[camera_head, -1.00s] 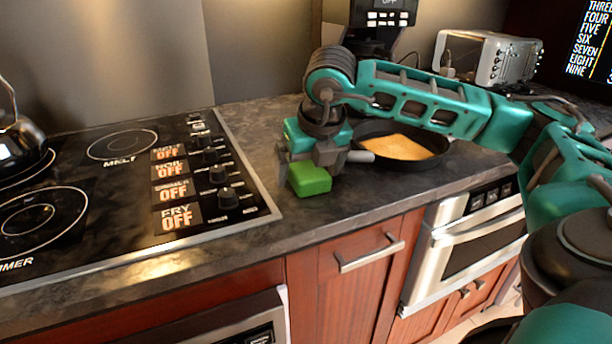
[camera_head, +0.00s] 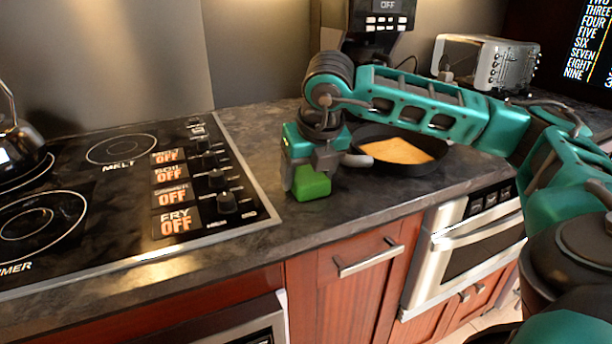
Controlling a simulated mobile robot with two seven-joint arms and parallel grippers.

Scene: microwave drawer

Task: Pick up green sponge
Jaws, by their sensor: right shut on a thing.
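The green sponge (camera_head: 312,184) is a small bright green block on the dark countertop, between the stove and a pan. My right gripper (camera_head: 309,178) points down over it and is shut on it. The fingers and palm hide the sponge's upper and side parts. I cannot tell whether the sponge still touches the counter. My left gripper is not in the view.
A black pan (camera_head: 437,158) with yellow-orange contents stands right behind the gripper. The stove (camera_head: 130,205) with knobs lies to the left. A coffee machine (camera_head: 378,32) and a toaster (camera_head: 487,62) stand at the back. A drawer handle (camera_head: 368,258) juts out below the counter edge.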

